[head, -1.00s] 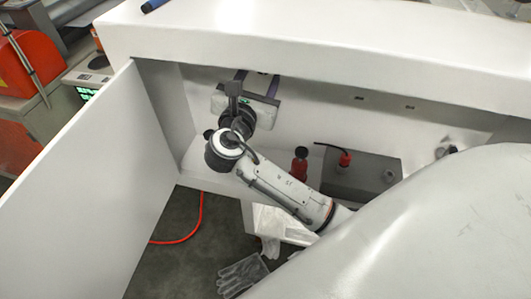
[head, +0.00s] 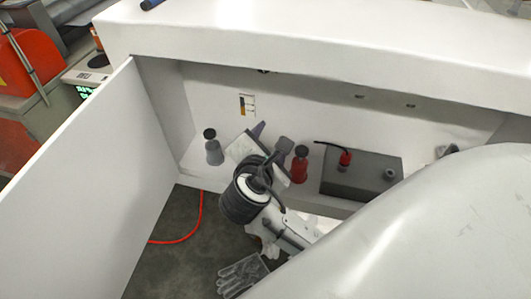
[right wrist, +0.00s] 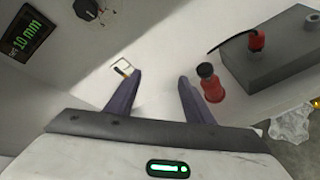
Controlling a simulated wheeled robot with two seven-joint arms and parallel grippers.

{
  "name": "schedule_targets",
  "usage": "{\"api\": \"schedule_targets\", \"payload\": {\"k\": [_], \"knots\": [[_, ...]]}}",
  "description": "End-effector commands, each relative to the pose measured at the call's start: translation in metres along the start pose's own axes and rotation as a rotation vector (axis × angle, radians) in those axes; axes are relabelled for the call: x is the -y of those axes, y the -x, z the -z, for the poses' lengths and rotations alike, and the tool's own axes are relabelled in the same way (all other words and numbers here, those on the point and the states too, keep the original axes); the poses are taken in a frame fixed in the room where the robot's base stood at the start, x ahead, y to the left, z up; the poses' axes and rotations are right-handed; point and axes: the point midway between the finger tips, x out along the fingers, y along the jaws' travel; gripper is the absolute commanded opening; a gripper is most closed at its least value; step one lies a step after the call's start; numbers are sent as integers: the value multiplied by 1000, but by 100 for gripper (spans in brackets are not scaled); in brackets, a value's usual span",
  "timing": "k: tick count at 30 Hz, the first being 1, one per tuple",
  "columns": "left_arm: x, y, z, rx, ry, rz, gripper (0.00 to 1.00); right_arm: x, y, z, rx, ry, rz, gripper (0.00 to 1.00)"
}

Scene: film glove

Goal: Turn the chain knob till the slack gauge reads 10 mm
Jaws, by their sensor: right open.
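The black chain knob (right wrist: 88,9) is at the top of the right wrist view, with a pale pointer mark. In the head view only a dark sliver of the knob (head: 264,71) shows under the overhanging edge. The slack gauge (right wrist: 27,36) is a dark display with green digits that read 10 mm; it is hidden in the head view. My right gripper (right wrist: 157,88) is open and empty, its two purple-grey fingers apart and clear of the knob. In the head view the right gripper (head: 271,139) is low in the recess. My left gripper is out of view.
A grey bottle (head: 213,151) and a red bottle (head: 299,168) stand on the ledge. A grey box (head: 345,181) with a red-capped cable is to the right. A small orange-marked plate (head: 246,104) is on the back wall. A white panel (head: 95,190) bounds the left.

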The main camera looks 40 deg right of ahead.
Motion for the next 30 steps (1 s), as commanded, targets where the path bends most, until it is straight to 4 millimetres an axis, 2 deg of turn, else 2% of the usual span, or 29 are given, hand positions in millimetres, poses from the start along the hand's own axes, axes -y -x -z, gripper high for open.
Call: {"api": "schedule_targets", "payload": {"k": [1,9,18,24,30], "knots": [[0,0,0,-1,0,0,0,10,0,5,-28,-44,20,48],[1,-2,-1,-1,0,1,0,56,3,34,-178,-291,124,48],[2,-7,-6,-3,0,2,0,98,9,78,-333,-533,220,48],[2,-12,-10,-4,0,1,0,121,14,111,-429,-668,271,48],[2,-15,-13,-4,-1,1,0,137,19,132,-494,-773,314,48]]}}
